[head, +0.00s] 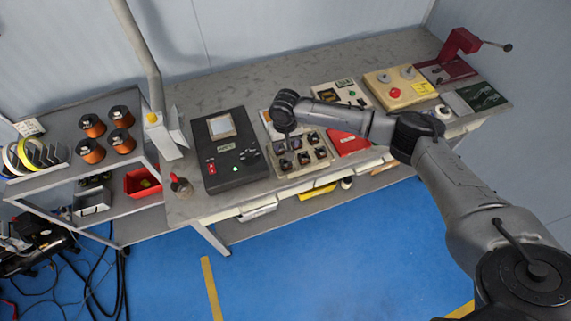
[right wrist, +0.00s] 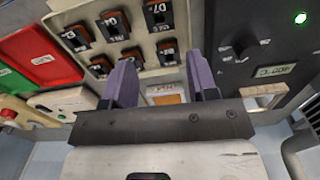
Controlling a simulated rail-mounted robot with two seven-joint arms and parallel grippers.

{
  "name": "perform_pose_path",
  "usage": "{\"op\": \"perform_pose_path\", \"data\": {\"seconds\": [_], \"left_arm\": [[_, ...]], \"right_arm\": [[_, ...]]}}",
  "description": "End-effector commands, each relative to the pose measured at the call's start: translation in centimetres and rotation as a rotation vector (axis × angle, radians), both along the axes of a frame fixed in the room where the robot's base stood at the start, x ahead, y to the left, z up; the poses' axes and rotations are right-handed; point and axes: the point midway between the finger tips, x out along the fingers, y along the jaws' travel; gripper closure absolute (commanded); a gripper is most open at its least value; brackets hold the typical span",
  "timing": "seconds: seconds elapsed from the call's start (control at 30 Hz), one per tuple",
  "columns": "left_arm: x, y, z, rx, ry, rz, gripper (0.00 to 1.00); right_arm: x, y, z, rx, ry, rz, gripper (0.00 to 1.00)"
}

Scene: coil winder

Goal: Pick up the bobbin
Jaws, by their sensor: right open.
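A pale tray (head: 327,157) on the bench holds several small dark bobbins (head: 303,157) in rows. A small orange-and-white label (right wrist: 165,98) shows beyond the gap. Large copper-wound spools (head: 91,151) stand on the left shelf. My left gripper is not in view.
A black machine (head: 228,170) with a screen stands directly left of the tray. A red tray (head: 349,141) lies to its right, then a beige box (head: 399,88) with a red button. A lamp post (head: 147,60) rises at the bench's left end.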

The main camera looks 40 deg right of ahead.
Motion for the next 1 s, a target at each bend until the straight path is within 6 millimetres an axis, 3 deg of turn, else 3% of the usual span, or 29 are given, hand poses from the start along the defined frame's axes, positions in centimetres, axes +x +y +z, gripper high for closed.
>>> {"op": "perform_pose_path", "data": {"seconds": [0.2, 0.47, 0.8, 1.0], "left_arm": [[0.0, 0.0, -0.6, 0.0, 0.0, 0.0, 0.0], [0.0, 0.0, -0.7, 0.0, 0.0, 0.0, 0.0], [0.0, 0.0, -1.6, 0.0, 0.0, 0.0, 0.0], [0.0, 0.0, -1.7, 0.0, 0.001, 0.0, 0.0]], "right_arm": [[0.0, 0.1, -3.3, 0.0, 0.0, 0.002, 0.47], [0.1, 0.0, -4.6, 0.0, -0.001, 0.003, 0.47], [0.4, -0.2, -8.6, 0.0, 0.001, 0.002, 0.47], [0.4, -0.2, -9.6, 0.0, 0.0, 0.003, 0.47]]}}
